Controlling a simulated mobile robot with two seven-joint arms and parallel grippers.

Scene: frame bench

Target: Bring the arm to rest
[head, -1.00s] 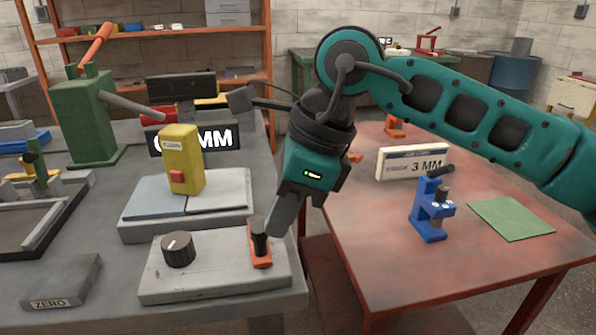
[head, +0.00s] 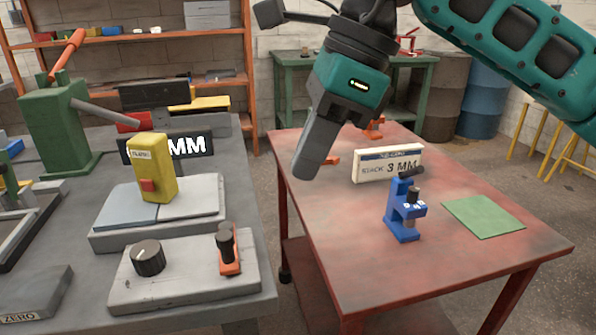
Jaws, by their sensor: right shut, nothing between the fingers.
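My right arm comes in from the upper right, teal and dark grey. Its gripper (head: 307,172) is shut and empty, pointing down over the left part of the red table (head: 450,270). It is apart from the grey control base (head: 185,288) with the black knob (head: 148,259) and the orange lever switch (head: 229,250). My left gripper does not show.
On the red table stand a blue device (head: 404,212), a white "3 MM" sign (head: 388,166) and a green mat (head: 483,216). The grey bench (head: 60,230) holds a yellow block (head: 153,170) and a green lever press (head: 58,125). A gap separates bench and table.

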